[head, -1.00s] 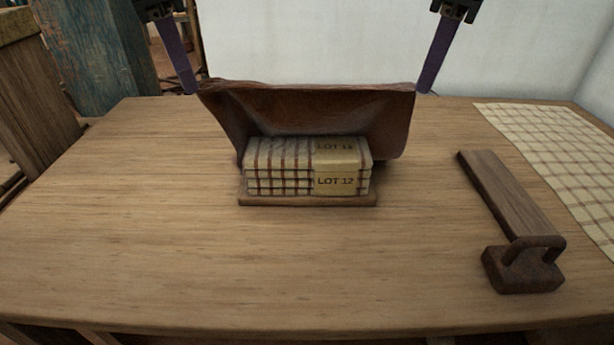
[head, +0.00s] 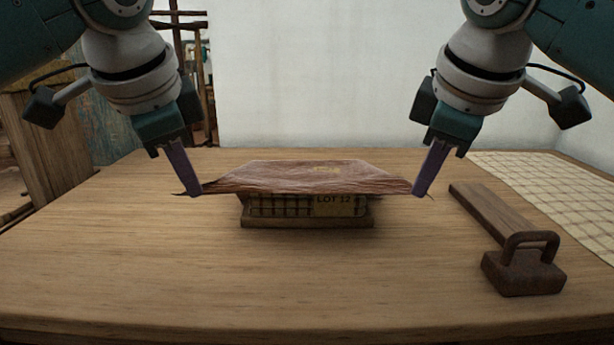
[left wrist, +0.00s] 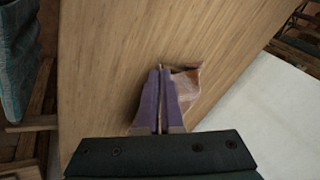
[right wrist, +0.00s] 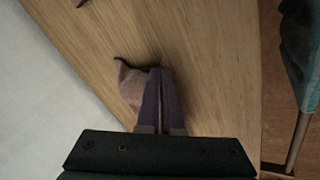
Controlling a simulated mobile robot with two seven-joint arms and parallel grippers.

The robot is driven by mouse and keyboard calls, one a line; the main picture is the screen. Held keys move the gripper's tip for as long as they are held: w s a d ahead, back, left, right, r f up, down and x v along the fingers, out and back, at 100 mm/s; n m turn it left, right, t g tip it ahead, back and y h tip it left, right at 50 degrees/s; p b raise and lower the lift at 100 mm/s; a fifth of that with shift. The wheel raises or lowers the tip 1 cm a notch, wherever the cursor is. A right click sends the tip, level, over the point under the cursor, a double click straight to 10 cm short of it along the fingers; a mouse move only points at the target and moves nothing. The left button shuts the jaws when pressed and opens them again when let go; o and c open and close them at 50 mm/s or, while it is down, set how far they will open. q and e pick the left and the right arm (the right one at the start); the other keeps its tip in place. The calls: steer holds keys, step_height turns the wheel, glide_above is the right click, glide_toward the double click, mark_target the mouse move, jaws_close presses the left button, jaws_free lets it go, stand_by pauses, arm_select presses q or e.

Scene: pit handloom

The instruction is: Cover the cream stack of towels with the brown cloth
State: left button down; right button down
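The brown cloth (head: 305,176) is stretched flat between my two grippers and lies over the top of the cream towel stack (head: 280,207). The stack's front face shows below the cloth's near edge, with a "LOT 12" band. It sits on a thin wooden board (head: 305,223). My left gripper (head: 195,192) is shut on the cloth's near left corner; the cloth also shows in the left wrist view (left wrist: 187,85). My right gripper (head: 418,192) is shut on the near right corner, seen in the right wrist view (right wrist: 130,85). The stack's top and back are hidden.
A dark block with a handle (head: 523,268) and a wooden plank (head: 500,215) lie on the right of the table (head: 150,260). A cream checked cloth (head: 560,180) lies at the far right. The table's front and left are clear.

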arm_select(q)
steer(key=shift+a, duration=0.15)
arm_select(e)
steer(key=shift+d, duration=0.15)
arm_select(q)
steer(key=c, duration=0.7)
jaws_free()
arm_select(e)
steer(key=c, duration=0.7)
jaws_free()
arm_select(q)
steer(key=v, duration=1.1)
steer(key=shift+s+f, duration=0.25)
steer(key=shift+s, duration=0.1)
arm_select(e)
steer(key=v, duration=1.1)
steer(key=shift+s+f, duration=0.25)
steer(key=shift+s, duration=0.1)
